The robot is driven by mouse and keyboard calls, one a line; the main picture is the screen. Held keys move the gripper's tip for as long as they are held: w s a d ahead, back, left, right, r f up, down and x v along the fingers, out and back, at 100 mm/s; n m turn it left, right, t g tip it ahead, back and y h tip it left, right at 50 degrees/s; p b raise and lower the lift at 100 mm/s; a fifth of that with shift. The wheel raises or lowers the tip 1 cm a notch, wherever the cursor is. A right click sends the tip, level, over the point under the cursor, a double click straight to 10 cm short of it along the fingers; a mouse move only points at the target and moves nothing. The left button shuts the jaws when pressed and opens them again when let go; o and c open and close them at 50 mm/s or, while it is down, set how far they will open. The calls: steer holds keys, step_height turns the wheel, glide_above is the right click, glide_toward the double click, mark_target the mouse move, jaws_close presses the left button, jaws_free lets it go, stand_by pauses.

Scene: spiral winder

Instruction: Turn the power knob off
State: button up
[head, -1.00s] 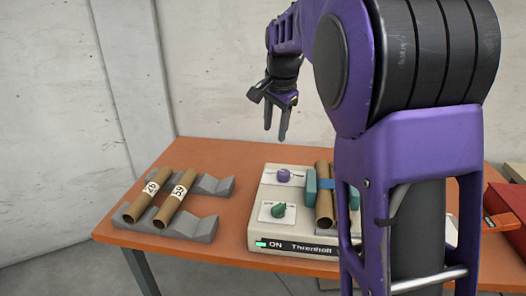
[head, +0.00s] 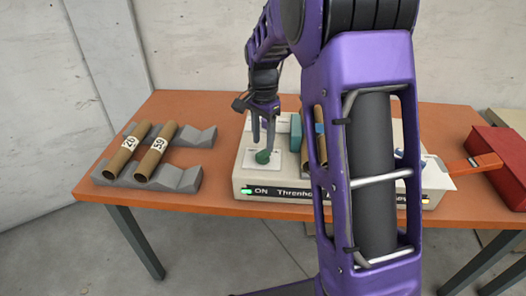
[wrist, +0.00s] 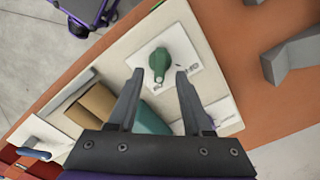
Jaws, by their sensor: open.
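A green knob (head: 262,157) sits on a white label plate on the front left of the cream machine (head: 250,177). In the wrist view the green knob (wrist: 160,60) lies just beyond and between my fingertips, its pointer end towards my gripper. I cannot read the label well enough to tell which knob is power. My gripper (head: 264,144) is open, pointing down just above the green knob; it also shows in the wrist view (wrist: 160,74) with nothing between its fingers. The purple knob behind is hidden by my gripper. The front display (head: 290,193) reads ON beside a lit green lamp.
Cardboard tubes (head: 320,135) lie on the machine next to a teal block (head: 296,133), right of my gripper. Two labelled tubes (head: 155,150) rest on a grey rack (head: 190,180) at left. A red box (head: 498,160) is at right. Bare orange table separates rack and machine.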

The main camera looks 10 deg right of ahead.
mark_target(263, 151)
steer(key=shift+f, duration=1.85)
jaws_close()
